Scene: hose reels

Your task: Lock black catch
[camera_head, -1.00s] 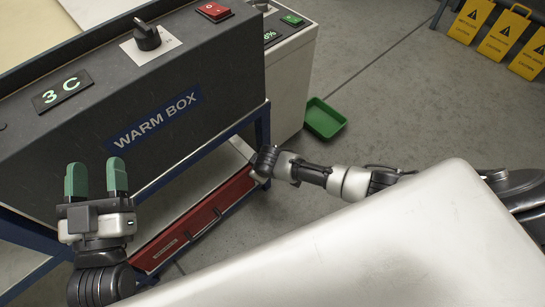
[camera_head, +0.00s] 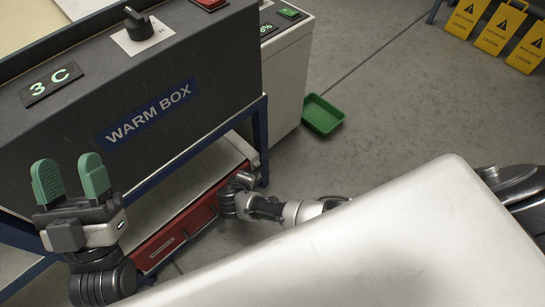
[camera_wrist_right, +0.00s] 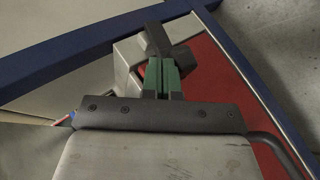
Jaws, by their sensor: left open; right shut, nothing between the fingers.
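The black catch (camera_wrist_right: 157,38) shows in the right wrist view as a dark block at the corner of the red drawer (camera_wrist_right: 212,72), below a blue frame bar. My right gripper (camera_wrist_right: 162,64) is shut and empty, its green fingertips right at the catch; I cannot tell whether they touch. In the head view the red drawer (camera_head: 172,234) lies low under the warm box, with my right wrist at its right end; the right fingertips and the catch cannot be made out there. My left gripper (camera_head: 68,166) is open and empty in front of the warm box.
The dark warm box (camera_head: 190,65) with a knob (camera_head: 140,24) stands on a blue frame (camera_head: 262,140). A green tray (camera_head: 322,114) lies on the floor to the right. Yellow caution signs (camera_head: 495,30) stand at the back right. The floor between is clear.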

